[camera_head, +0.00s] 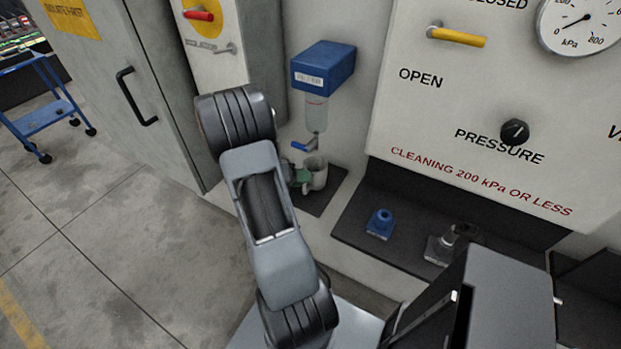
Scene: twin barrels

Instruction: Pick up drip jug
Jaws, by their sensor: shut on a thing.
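The drip jug (318,176) is a small pale grey vessel. It stands upright on a dark mat at the foot of the wall, below the blue filter unit and its clear bowl. My gripper (299,178) is at the jug's left side, mostly hidden behind my own arm; a dark and green part shows against the jug. It is shut on the jug. The finger contact and the jug's left side are largely hidden.
The filter unit (323,68) with a blue-handled drain valve (303,146) hangs close above the jug. A control panel (470,105) rises at right. A blue fitting (380,223) sits on the dark shelf (405,222). A blue cart (42,107) stands far left; the left floor is clear.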

